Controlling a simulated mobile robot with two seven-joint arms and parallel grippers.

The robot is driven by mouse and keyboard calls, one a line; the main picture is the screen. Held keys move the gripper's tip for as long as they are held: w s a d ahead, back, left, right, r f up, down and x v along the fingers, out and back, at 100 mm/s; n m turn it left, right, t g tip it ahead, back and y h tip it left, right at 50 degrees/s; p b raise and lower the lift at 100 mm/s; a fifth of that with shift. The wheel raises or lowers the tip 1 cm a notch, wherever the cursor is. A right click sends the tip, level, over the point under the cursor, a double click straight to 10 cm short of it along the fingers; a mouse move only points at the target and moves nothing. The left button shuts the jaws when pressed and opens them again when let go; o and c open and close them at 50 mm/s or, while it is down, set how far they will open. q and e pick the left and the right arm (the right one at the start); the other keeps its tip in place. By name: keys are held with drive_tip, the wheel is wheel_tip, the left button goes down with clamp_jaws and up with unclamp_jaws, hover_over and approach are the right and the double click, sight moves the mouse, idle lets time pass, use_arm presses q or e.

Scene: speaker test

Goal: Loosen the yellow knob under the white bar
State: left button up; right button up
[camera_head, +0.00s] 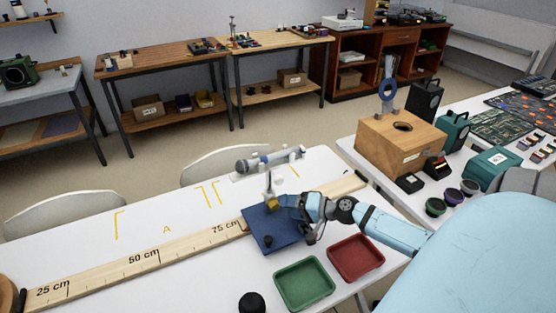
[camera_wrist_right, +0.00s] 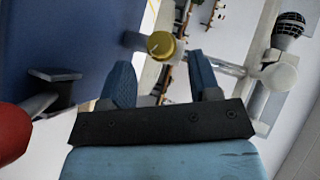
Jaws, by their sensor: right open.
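The yellow knob (camera_wrist_right: 161,45) shows in the right wrist view just beyond my fingertips, between their lines. In the head view the yellow knob (camera_head: 272,203) is small, beside my gripper at the stand over the blue base plate (camera_head: 257,222). A pale bar (camera_wrist_right: 228,68) runs to the right from behind the knob in the wrist view. Contact with the knob cannot be told. My left gripper is not in view.
A green tray (camera_head: 304,284) and a red tray (camera_head: 356,258) lie in front of the base plate. A long wooden ruler (camera_head: 110,268) crosses the white table. A wooden box (camera_head: 400,146) stands on the table at right. The table's left part is mostly clear.

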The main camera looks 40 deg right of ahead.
sight(274, 205)
drive_tip(key=shift+x, duration=2.25)
drive_tip(key=shift+p, duration=0.35)
drive_tip(key=c, duration=0.9)
